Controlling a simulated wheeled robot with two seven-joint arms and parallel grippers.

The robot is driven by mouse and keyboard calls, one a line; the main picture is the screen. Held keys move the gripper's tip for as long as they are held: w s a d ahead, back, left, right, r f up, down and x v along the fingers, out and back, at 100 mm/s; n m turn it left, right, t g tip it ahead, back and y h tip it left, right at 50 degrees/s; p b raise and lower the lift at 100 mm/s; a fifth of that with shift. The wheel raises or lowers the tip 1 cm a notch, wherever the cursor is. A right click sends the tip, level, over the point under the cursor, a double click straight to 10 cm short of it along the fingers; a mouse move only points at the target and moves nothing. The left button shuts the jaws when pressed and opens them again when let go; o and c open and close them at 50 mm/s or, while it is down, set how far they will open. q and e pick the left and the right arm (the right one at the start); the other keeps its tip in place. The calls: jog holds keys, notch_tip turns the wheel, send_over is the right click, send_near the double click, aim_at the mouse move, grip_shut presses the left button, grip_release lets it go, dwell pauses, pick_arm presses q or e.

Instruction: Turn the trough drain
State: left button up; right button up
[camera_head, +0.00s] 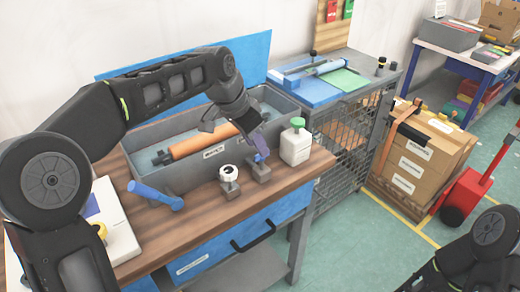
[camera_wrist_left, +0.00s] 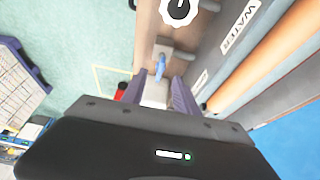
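The grey trough (camera_head: 170,182) stands on the wooden bench, with an orange roller (camera_head: 205,141) lying across it. In front of it are a blue-handled valve (camera_head: 261,168) on a grey block and a white round knob (camera_head: 228,173) on another block. Both show in the left wrist view, the blue handle (camera_wrist_left: 160,65) and the white knob (camera_wrist_left: 180,10). My left gripper (camera_head: 258,146) points down close above the blue handle; its purple fingers (camera_wrist_left: 161,92) are apart. Whether they touch the handle I cannot tell. My right arm is at the lower right; its gripper is out of view.
A white bottle with a green cap (camera_head: 296,142) stands right of the blue valve. A blue hammer-like tool (camera_head: 155,195) lies on the bench front left, near a white box (camera_head: 112,232). A wire-sided cabinet (camera_head: 343,140) adjoins the bench; boxes (camera_head: 425,150) stand beyond.

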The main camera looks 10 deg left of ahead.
aim_at(262, 161)
pick_arm(q)
jog(key=shift+x, duration=1.8)
jog(key=shift+c, duration=0.3)
grip_shut()
